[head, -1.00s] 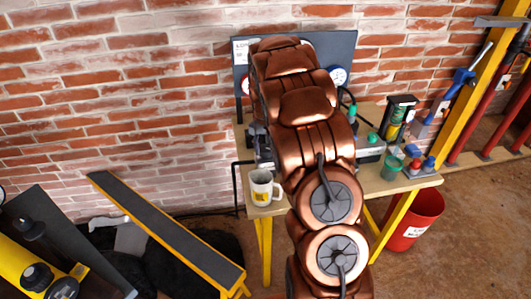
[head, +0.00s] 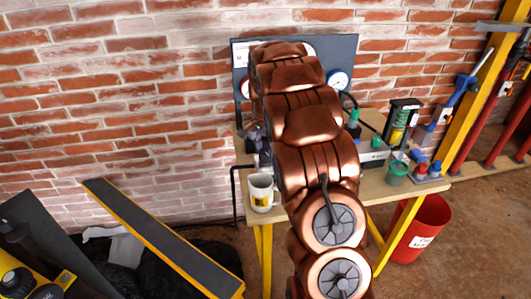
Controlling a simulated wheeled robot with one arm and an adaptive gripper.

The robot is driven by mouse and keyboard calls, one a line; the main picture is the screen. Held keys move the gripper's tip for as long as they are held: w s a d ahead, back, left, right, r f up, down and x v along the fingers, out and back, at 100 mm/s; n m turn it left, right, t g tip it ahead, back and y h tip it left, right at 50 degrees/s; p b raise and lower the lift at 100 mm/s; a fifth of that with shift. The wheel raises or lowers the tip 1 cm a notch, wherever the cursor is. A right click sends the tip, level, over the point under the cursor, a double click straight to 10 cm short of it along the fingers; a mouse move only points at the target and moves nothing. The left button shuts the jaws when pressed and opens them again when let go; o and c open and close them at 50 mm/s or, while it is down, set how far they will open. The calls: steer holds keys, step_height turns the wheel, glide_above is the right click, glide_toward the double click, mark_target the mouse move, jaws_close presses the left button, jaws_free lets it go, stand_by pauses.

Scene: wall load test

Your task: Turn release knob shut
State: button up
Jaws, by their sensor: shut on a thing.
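My copper-coloured arm rises through the middle of the head view and covers the centre of the workbench (head: 380,188). The release knob cannot be made out; that part of the bench is behind my arm. My gripper is also hidden behind the arm, so its fingers and what they touch do not show. A small dark and grey part (head: 257,146) peeks out left of the arm, above the mug; I cannot tell what it belongs to. A dark panel (head: 347,52) with round white gauges (head: 337,80) stands at the back of the bench against the brick wall.
A white mug (head: 261,192) stands at the bench's left front, close to my arm. Green-lidded containers (head: 397,172), a dark bottle rack (head: 402,118) and blue-red fittings (head: 427,168) fill the right side. A red bin (head: 418,228) and a yellow-edged beam (head: 160,232) flank the bench.

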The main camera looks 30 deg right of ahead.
mark_target(265, 151)
steer(key=shift+m, duration=1.1)
steer(key=o, duration=1.1)
steer(key=shift+o, duration=0.2)
step_height(265, 151, up, 12)
